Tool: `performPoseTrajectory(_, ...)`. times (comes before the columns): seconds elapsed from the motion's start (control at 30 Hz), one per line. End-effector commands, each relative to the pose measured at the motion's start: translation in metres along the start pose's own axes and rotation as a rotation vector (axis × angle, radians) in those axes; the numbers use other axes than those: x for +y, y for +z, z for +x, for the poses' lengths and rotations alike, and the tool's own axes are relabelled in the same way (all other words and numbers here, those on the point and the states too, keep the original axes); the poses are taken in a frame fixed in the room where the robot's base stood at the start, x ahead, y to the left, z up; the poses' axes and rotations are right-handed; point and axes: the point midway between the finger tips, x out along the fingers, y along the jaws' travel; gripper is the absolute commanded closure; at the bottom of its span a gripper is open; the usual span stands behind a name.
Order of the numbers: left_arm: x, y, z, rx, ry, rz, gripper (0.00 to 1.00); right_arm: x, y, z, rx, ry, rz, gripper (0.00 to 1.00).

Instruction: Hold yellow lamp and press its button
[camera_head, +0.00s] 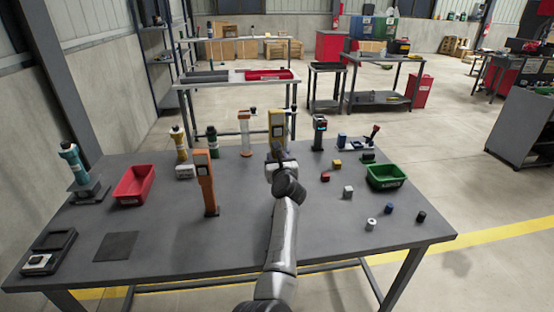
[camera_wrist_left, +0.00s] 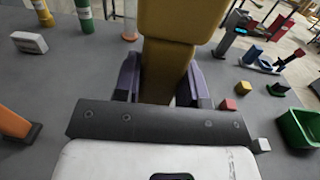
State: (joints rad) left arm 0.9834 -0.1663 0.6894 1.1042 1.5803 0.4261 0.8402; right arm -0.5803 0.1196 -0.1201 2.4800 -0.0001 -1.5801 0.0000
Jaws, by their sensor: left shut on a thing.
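The yellow lamp (camera_head: 277,124) stands upright near the middle of the far side of the table. My left gripper (camera_head: 278,160) is shut on it, low on its body. In the left wrist view the yellow lamp (camera_wrist_left: 167,70) rises between the two dark purple fingers of my left gripper (camera_wrist_left: 158,85), one on each side. The lamp's foot is hidden, so I cannot tell whether it touches the table. I cannot make out its button clearly. My right gripper is in neither view.
An orange device (camera_head: 205,182) stands to the left on the grey table (camera_head: 250,235). A white-orange one (camera_head: 245,135) and a dark one (camera_head: 319,133) flank the lamp. A red bin (camera_head: 134,184) is left, a green bin (camera_head: 386,177) right, with several small cubes nearby.

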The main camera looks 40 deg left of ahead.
Motion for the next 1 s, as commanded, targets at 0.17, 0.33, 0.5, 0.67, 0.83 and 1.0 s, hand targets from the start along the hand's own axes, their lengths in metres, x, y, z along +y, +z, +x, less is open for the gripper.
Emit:
performPoseTrajectory(0.17,0.000,-0.006,0.000,-0.002,0.000,0.000,0.93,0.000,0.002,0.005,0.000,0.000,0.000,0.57)
performPoseTrajectory(0.33,0.000,-0.010,0.000,-0.002,0.000,0.000,0.93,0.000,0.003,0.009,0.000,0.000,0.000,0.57)
performPoseTrajectory(0.5,0.000,-0.015,0.000,-0.002,0.000,-0.001,0.93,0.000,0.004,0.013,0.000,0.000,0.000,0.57)
performPoseTrajectory(0.67,0.000,-0.020,0.000,-0.002,0.000,-0.001,0.93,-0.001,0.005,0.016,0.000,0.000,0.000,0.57)
performPoseTrajectory(0.83,0.000,-0.025,0.000,-0.002,0.000,-0.001,0.93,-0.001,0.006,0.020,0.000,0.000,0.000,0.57)
performPoseTrajectory(1.0,0.000,-0.030,0.000,-0.002,0.000,-0.001,0.93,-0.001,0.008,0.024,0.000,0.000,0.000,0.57)
